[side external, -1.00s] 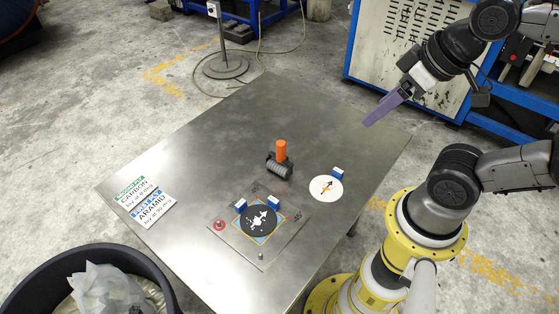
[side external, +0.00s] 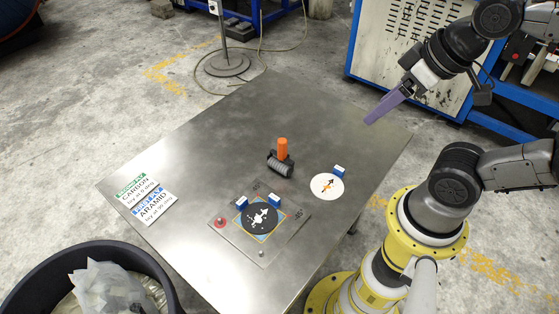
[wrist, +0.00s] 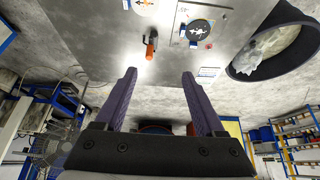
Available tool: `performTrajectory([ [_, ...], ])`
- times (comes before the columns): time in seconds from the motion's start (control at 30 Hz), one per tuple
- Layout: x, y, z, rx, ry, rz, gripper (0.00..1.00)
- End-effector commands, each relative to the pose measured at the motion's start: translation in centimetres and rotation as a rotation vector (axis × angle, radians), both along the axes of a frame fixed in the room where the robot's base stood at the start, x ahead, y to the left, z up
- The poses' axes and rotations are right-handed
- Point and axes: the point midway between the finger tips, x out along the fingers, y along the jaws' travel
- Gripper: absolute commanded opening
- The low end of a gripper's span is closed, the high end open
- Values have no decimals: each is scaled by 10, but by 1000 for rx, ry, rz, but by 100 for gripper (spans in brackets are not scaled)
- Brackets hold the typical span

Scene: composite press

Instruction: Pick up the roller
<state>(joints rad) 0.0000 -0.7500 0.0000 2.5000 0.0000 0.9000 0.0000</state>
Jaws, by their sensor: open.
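The roller (side external: 280,166) lies on the metal table, with an upright orange handle (side external: 282,148) and a dark ribbed cylinder. In the wrist view the roller (wrist: 150,46) shows above and ahead of the fingertips, its orange handle toward me. My gripper (side external: 368,122) is up and to the right of the roller, above the table's far right edge, well apart from it. In the wrist view my gripper (wrist: 159,75) has its two purple fingers spread wide with nothing between them.
A square plate (side external: 262,252) with a black disc (side external: 258,218) and blue-white blocks sits in front of the roller. A white disc (side external: 327,187) lies to its right. Two label cards (side external: 146,196) lie at the left. A black bin (side external: 40,275) stands beside the table.

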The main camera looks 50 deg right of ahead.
Motion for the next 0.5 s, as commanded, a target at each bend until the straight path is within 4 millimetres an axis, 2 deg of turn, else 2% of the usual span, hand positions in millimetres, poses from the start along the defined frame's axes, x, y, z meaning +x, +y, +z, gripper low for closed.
performTrajectory([
  [0.5, 0, 0, 0, 0, 0, 0, 71],
])
